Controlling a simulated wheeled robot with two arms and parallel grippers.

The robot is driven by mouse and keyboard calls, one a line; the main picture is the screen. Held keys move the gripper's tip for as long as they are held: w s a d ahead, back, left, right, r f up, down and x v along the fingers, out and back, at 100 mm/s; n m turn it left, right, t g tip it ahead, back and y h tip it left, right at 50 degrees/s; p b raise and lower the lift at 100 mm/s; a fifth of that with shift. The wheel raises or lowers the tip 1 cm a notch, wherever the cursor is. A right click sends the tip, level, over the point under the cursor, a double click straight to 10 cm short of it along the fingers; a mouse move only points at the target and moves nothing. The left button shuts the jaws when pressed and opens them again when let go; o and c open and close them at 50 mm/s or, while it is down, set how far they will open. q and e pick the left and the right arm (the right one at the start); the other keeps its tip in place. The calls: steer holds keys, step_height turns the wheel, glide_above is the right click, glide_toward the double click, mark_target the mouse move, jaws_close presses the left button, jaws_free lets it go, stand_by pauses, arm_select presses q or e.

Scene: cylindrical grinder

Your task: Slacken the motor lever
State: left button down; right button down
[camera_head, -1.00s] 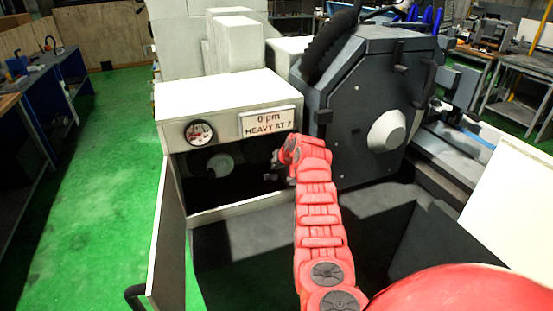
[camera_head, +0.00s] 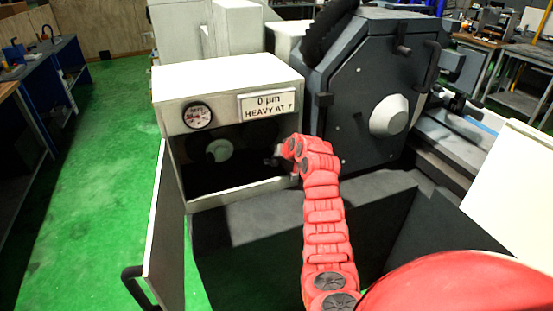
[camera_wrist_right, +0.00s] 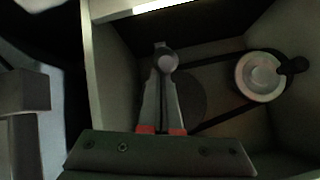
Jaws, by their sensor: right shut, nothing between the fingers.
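My right gripper (camera_head: 277,158) reaches into the right side of the open cabinet below the sign. In the right wrist view its two fingers (camera_wrist_right: 166,78) are shut with nothing between them. A round grey knob-like end (camera_wrist_right: 168,62) shows right at the fingertips; I cannot tell whether it is the motor lever or whether they touch. A light pulley (camera_wrist_right: 260,75) with a dark stub (camera_wrist_right: 295,65) and a belt sits to the right there. The pulley also shows in the head view (camera_head: 219,150). My left gripper is out of view.
The white cabinet (camera_head: 225,78) carries a gauge (camera_head: 197,116) and a sign (camera_head: 267,104). Its door (camera_head: 158,225) stands open at the left. Cabinet walls close in around my right gripper. The dark grinder housing (camera_head: 365,75) stands to the right. Green floor is clear at the left.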

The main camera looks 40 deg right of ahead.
steer(key=s+f+t+b, duration=0.1)
steer(key=b, duration=0.1)
steer(key=s+f+t+b, duration=0.1)
steer(key=b, duration=0.1)
steer(key=shift+a+f+t+h, duration=0.3)
steer(key=shift+a+t, duration=0.1)
steer(key=shift+w+d+r, duration=0.1)
steer(key=shift+w+r, duration=0.15)
steer(key=shift+r, duration=0.25)
steer(key=s+r+b, duration=0.2)
steer(key=s+r, duration=0.5)
steer(key=s, duration=0.1)
steer(key=shift+s+r+b, duration=0.25)
steer(key=shift+b, duration=0.15)
